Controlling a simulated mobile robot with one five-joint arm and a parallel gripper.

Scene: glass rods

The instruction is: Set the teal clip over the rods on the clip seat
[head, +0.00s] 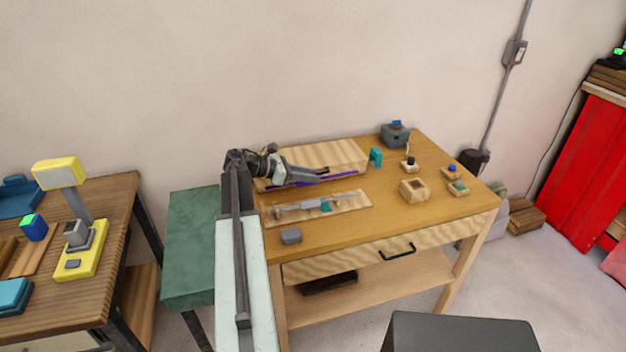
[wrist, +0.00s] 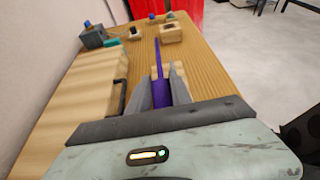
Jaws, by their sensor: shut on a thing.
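My gripper (head: 318,176) is over the back part of the wooden table, beside the pale wooden block. In the wrist view my gripper (wrist: 161,75) is shut on a long purple rod (wrist: 159,60), which runs forward past the fingertips. The purple rod (head: 342,175) also shows in the head view. A teal piece (head: 375,157), perhaps the clip, stands at the right end of the block, apart from my gripper; it shows in the wrist view too (wrist: 111,43). On a pale board (head: 357,200) in front lie a grey rod-like part (head: 300,206) and a small teal piece (head: 326,206). I cannot tell which part is the clip seat.
The pale block (head: 335,152) lies along the table's back. A grey box (head: 394,135) stands at the back right. Small wooden blocks (head: 414,190) stand on the right. A grey block (head: 290,236) sits at the front left. The table's front middle is clear.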

